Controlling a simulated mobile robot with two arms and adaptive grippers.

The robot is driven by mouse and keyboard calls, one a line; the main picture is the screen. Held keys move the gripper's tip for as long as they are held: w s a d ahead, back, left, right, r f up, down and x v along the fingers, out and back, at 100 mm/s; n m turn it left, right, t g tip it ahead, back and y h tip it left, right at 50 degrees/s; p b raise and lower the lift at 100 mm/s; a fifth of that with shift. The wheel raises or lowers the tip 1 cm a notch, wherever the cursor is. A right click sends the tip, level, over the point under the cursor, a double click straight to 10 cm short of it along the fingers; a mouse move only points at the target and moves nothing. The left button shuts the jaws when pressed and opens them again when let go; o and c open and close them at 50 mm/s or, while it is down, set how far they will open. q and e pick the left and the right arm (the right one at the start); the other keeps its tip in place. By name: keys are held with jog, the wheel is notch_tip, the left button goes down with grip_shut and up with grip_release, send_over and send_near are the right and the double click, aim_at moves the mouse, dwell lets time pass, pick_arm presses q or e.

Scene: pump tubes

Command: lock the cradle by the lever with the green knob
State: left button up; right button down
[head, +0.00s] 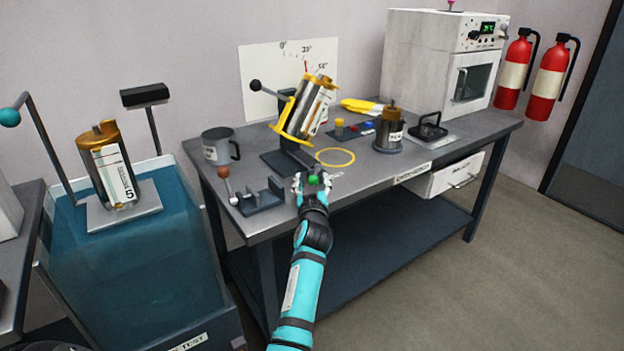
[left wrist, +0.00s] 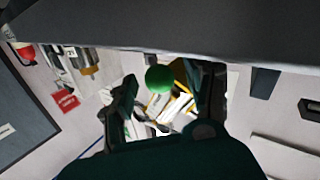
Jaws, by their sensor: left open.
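The green knob (head: 313,180) shows at the fingertips of my left gripper (head: 314,183) in the head view. In the left wrist view the green knob (left wrist: 159,79) is between the two open fingers of my left gripper (left wrist: 165,95). I cannot tell whether either finger touches it. The lever's shaft is hidden by the gripper. The cradle (head: 290,118) is yellow, stands on a dark base behind the gripper, and holds a tilted metal and gold pump tube (head: 312,108). A dial board (head: 262,65) with angle marks stands behind it. My right gripper is not in view.
A yellow ring (head: 335,157) lies on the workbench (head: 385,170) right of the gripper. A clamp with a brown-knobbed lever (head: 262,197) is to the left, with a grey mug (head: 219,147) behind. A blue water tank (head: 165,245) stands at left. A black-knobbed lever (head: 256,86) rises beside the cradle.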

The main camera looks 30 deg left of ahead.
pick_arm(q)
jog(key=shift+d, duration=0.1)
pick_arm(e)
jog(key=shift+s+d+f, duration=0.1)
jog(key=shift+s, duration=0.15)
pick_arm(q)
jog(key=shift+c, duration=0.6)
grip_shut()
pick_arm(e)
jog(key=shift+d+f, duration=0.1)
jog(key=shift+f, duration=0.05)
